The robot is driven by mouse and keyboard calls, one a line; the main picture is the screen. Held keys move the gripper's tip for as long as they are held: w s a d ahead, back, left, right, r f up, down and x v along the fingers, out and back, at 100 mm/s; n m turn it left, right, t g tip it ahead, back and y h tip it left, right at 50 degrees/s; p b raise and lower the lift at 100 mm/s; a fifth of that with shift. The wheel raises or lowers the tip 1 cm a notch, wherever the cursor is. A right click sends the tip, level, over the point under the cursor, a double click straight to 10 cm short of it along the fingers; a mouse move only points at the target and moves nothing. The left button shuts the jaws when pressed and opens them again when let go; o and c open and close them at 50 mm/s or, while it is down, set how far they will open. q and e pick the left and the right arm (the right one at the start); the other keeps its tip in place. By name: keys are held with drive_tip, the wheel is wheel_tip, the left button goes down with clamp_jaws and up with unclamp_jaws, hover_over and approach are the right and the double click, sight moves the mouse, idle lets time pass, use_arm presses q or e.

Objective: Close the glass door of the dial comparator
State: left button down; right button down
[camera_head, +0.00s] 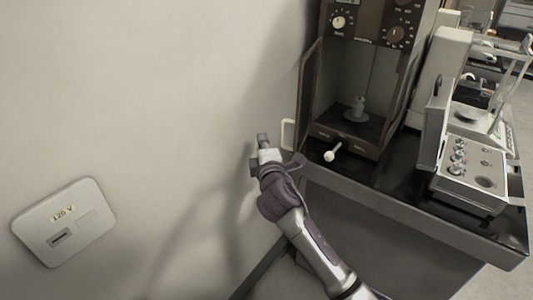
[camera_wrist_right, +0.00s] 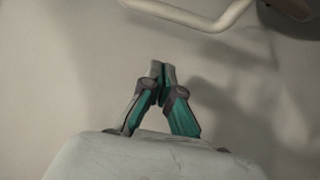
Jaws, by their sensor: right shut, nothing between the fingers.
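The dial comparator (camera_head: 345,135) is a tall dark brown cabinet with dials on top and a small pale object (camera_head: 357,107) inside its chamber. Its glass door (camera_head: 306,92) stands open at the left side, seen nearly edge-on close to the wall. A white door handle (camera_head: 287,134) sticks out at the door's lower left; it seems to be the pale bent bar (camera_wrist_right: 190,14) at the top of the right wrist view. My right gripper (camera_head: 262,138) is just left of the handle, apart from it, near the wall. Its fingers (camera_wrist_right: 163,70) are shut and empty. My left gripper is out of view.
A white-knobbed lever (camera_head: 330,155) sticks out from the cabinet's front base. A balance and a control box (camera_head: 470,172) stand to the right on the dark table (camera_head: 400,205). A wall plate (camera_head: 64,222) is at lower left. The wall is close beside my gripper.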

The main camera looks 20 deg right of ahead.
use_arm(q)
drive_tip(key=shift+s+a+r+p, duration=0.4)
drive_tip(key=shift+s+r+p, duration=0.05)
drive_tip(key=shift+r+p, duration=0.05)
use_arm(e)
drive_tip(key=d, duration=0.3)
drive_tip(key=shift+d, duration=0.35)
drive_tip(key=shift+f, duration=0.1)
